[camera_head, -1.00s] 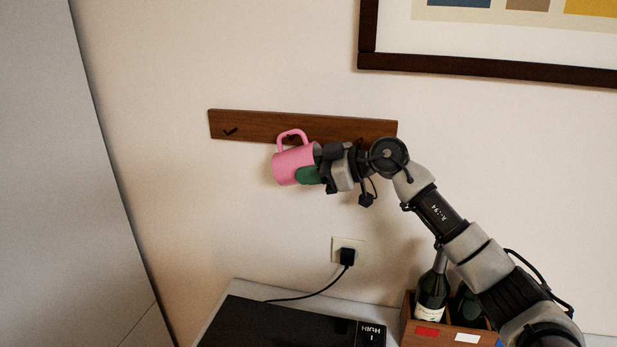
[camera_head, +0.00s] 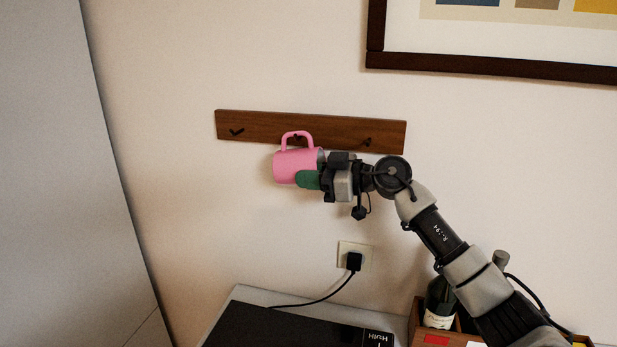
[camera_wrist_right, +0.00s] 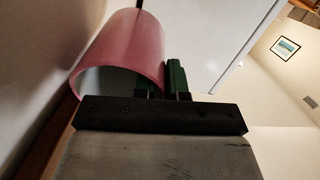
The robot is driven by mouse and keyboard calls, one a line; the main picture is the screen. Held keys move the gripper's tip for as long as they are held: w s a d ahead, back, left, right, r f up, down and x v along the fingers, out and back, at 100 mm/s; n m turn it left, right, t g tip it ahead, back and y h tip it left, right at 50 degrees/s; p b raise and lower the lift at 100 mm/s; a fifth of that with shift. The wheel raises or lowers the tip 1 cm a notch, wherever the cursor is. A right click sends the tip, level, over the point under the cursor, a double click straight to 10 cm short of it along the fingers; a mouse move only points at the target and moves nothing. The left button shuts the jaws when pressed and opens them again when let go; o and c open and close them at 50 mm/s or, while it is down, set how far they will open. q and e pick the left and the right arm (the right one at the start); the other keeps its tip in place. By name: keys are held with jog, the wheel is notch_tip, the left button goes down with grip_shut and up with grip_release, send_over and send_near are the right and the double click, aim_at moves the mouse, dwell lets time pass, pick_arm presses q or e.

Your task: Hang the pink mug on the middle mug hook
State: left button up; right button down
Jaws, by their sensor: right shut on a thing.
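The pink mug (camera_head: 290,166) is in front of the wooden hook rail (camera_head: 255,128), with its handle pointing up. The handle loop overlaps the middle mug hook (camera_head: 296,137), whose dark tip shows inside the loop. I cannot tell whether the handle is around the hook or only in front of it. My right gripper (camera_head: 310,180) is shut on the mug's wall at its right side, with a green finger outside. The right wrist view shows the mug (camera_wrist_right: 125,50) held at the green fingers, its open rim toward the camera. My left gripper is not in view.
The left hook (camera_head: 237,132) and right hook (camera_head: 366,142) are bare. A socket with a black plug (camera_head: 354,261) is below. A wooden crate with bottles (camera_head: 440,305) stands near my right arm. A framed picture (camera_head: 480,67) hangs above right.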

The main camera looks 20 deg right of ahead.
dwell(0.3)
jog(key=c, duration=1.1)
grip_release()
